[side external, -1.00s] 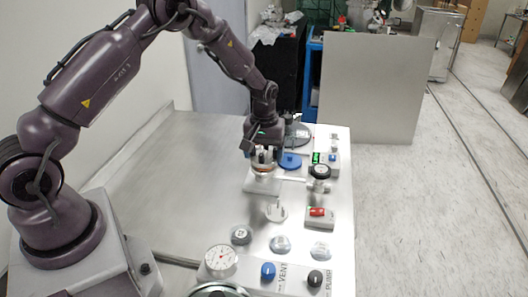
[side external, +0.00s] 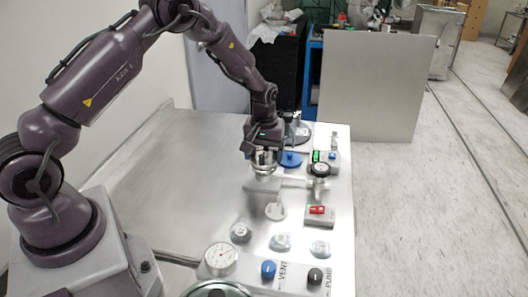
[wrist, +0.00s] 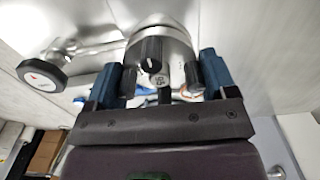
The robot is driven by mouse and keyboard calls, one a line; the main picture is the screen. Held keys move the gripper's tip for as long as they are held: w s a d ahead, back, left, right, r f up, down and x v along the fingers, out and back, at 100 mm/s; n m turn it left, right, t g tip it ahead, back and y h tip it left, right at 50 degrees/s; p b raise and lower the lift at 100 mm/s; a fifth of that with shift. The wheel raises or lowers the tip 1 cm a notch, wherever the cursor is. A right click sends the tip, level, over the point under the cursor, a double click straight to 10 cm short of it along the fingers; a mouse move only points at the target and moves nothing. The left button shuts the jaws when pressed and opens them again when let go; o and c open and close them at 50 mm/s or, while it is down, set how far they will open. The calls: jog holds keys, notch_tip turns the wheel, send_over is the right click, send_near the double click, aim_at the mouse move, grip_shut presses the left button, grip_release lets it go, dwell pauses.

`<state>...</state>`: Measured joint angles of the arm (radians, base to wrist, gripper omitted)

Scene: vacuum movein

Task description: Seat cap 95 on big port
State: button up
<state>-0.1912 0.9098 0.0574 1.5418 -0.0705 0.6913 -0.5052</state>
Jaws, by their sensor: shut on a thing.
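My gripper (wrist: 162,82) is shut on a round metal cap (wrist: 172,35), with one blue finger on each side. In the side external view my gripper (side external: 264,160) points down, and the cap (side external: 263,169) is just below the fingers. It is over the left end of a metal pipe piece (side external: 290,184), where the big port seems to be. The port's opening is hidden, and I cannot tell whether the cap touches it.
A black round handwheel (side external: 320,170) stands right of the port. Nearer are a pale disc (side external: 276,211), a red-switch box (side external: 320,215), several small round pieces (side external: 280,243) and a gauge (side external: 221,259). A blue round part (side external: 290,159) is behind. The table's left side (side external: 175,170) is clear.

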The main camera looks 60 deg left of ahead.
dwell(0.4)
jog(key=o, duration=0.9)
notch_tip(320, 180, up, 13)
jog(key=shift+f, duration=0.1)
jog(key=s+d+r+m+t, duration=0.2)
jog(key=s+r, duration=0.3)
jog(key=s, duration=0.3)
jog(key=s+d+r+m+t, duration=0.1)
jog(key=s+d+r+m, duration=0.3)
jog(key=s, duration=0.5)
jog(key=s+d+r+m+t, duration=0.2)
jog(key=s+d+r+m, duration=0.1)
jog(key=s+r, duration=0.3)
jog(key=shift+s+d+r+t, duration=0.15)
jog(key=shift+s+d, duration=0.3)
jog(key=shift+s, duration=0.25)
jog(key=shift+s+d+r+t, duration=0.15)
jog(key=shift+s+d, duration=0.25)
jog(key=shift+s, duration=0.25)
